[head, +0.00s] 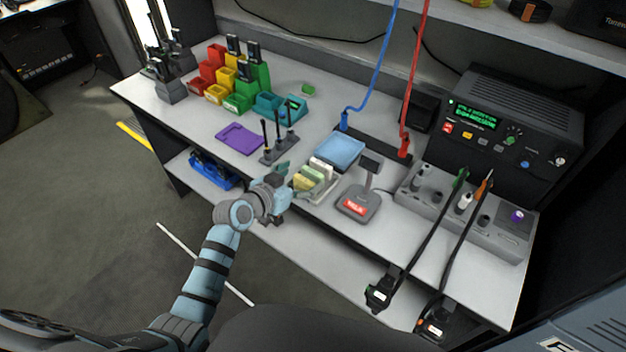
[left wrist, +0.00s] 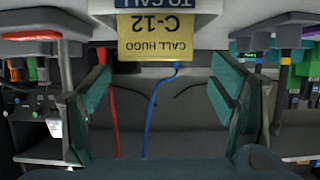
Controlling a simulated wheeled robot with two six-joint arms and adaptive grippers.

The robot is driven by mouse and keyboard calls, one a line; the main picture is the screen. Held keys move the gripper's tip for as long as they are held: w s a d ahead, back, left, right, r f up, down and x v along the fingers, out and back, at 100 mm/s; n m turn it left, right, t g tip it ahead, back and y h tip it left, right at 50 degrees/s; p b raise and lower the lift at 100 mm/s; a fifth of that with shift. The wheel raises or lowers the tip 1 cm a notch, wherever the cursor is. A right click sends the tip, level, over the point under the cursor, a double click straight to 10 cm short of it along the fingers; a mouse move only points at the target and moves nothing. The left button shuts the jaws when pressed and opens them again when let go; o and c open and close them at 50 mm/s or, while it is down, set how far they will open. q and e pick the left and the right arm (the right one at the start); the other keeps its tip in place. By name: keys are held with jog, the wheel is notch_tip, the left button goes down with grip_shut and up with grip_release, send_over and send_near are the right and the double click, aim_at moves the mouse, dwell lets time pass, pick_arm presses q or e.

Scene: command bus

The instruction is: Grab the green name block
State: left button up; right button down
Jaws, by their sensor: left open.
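A light tray (head: 323,200) near the table's front edge holds several small blocks. A pale green block (head: 303,183) is at its near left end, with yellowish and white ones behind it. My left gripper (head: 287,183) is just left of the tray, open and apparently empty. In the left wrist view its teal fingers (left wrist: 160,95) are spread wide. A yellow block (left wrist: 157,38) reading "CALL HUGO C-12" appears upside down at the top, with a blue sign (left wrist: 165,6) above it. I cannot tell a green block between the fingers. My right gripper is not in view.
Coloured bins (head: 240,100) stand farther back. Cabled handsets (head: 380,294) are at front right.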

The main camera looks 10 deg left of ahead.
aim_at(313, 172)
pick_arm(q)
jog(key=b+x, duration=0.1)
jog(key=x, duration=0.4)
jog(key=shift+w+d+f, duration=0.15)
jog(key=shift+w+d, duration=0.15)
jog(key=shift+d, duration=0.05)
jog(key=shift+s, duration=0.1)
jog(key=c, duration=1.2)
